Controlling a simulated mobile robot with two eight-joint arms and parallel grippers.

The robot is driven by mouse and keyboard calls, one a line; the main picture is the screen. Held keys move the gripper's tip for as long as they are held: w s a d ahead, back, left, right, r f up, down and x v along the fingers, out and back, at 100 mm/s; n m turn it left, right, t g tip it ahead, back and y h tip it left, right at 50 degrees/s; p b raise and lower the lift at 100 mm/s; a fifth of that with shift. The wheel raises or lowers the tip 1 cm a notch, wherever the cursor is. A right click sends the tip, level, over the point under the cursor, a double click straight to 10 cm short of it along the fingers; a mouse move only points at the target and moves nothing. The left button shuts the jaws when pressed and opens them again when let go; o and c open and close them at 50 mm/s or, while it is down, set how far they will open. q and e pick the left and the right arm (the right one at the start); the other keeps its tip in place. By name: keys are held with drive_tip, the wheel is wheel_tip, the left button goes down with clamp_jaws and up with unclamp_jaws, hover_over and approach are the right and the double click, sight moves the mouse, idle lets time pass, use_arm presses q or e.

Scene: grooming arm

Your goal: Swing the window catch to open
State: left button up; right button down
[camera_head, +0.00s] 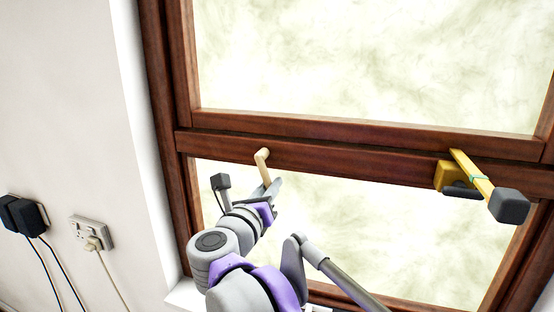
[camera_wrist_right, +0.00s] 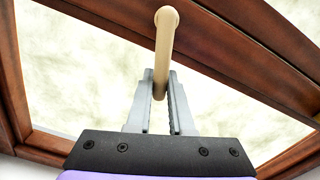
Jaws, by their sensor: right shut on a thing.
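The window catch (camera_head: 263,162) is a cream, bent handle on the dark wooden rail between the two panes. It hangs down from its pivot, tilted slightly in the head view. In the right wrist view the catch (camera_wrist_right: 164,50) runs from its round pivot at the top down between the fingers. My right gripper (camera_head: 270,187) is shut on the lower end of the catch, one finger on each side, and it also shows in the right wrist view (camera_wrist_right: 160,82). My left gripper is not in view.
A yellow block with a yellow bar (camera_head: 474,174) and a dark grey end block (camera_head: 509,206) sticks out from the rail at right. A socket (camera_head: 92,232) and black plugs (camera_head: 24,214) are on the white wall at left. The brown frame surrounds the panes.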

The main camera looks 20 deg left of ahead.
drive_tip(key=shift+a, duration=0.1)
drive_tip(key=m, duration=0.1)
drive_tip(key=a+m, duration=0.1)
drive_tip(key=m, duration=0.1)
drive_tip(key=shift+w+a+f+p, duration=0.1)
drive_tip(key=shift+a+f+p, duration=0.1)
drive_tip(key=shift+a+p, duration=0.15)
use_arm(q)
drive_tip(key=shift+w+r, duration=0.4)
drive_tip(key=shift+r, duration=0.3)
use_arm(e)
drive_tip(key=c, duration=0.7)
unclamp_jaws()
drive_tip(key=shift+s, duration=0.2)
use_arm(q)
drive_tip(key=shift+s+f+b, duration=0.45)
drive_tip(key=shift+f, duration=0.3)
use_arm(e)
drive_tip(key=shift+s, duration=3.95)
